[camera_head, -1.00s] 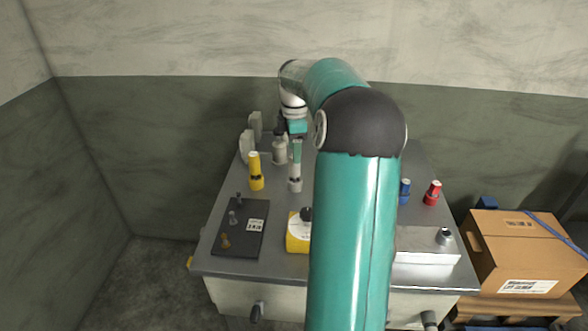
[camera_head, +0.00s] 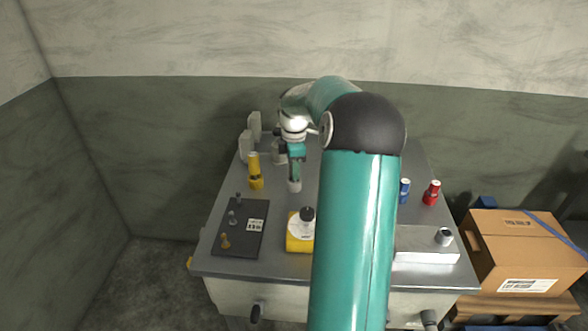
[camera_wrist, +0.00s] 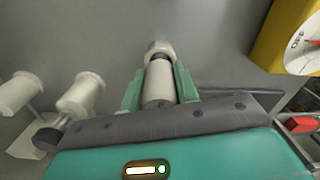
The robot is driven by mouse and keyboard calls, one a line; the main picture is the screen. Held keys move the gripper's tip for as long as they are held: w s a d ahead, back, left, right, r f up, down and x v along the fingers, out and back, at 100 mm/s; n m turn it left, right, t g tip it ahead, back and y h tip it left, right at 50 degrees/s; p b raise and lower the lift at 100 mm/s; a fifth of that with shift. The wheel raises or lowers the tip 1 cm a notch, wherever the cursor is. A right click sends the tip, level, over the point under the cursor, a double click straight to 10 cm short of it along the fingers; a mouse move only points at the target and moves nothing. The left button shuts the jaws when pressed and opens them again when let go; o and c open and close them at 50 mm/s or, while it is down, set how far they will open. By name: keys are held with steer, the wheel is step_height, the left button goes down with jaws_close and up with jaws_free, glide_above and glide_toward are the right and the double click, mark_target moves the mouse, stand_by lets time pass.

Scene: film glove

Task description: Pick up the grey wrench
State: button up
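No wrench shape is plain in view. A pale grey cylinder-shaped tool (camera_head: 294,186) stands on the metal table, possibly the wrench. In the wrist view this tool (camera_wrist: 158,82) lies between the two green fingers of my gripper (camera_wrist: 158,90), with a wider pale collar beyond the fingertips. The fingers sit close along both sides; I cannot tell whether they press on it. In the head view my gripper (camera_head: 296,168) is right above the tool and hides its upper part.
A yellow tool (camera_head: 255,172) stands left of my gripper. A dark board (camera_head: 248,240) and a yellow dial box (camera_head: 296,243) are in front. Blue (camera_head: 404,192) and red (camera_head: 432,193) tools stand right. A cardboard box (camera_head: 530,255) is beside the table (camera_head: 282,265).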

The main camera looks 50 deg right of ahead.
steer(key=c, duration=0.5)
steer(key=shift+r, duration=0.1)
steer(key=shift+r, duration=0.55)
step_height(320, 180, up, 2)
steer(key=shift+a+r, duration=0.1)
steer(key=shift+r, duration=0.05)
steer(key=s+a+r, duration=0.8)
steer(key=a+r, duration=0.1)
steer(key=a, duration=0.1)
steer(key=shift+s+a+r, duration=0.25)
steer(key=shift+s+a, duration=0.1)
steer(key=shift+s, duration=0.05)
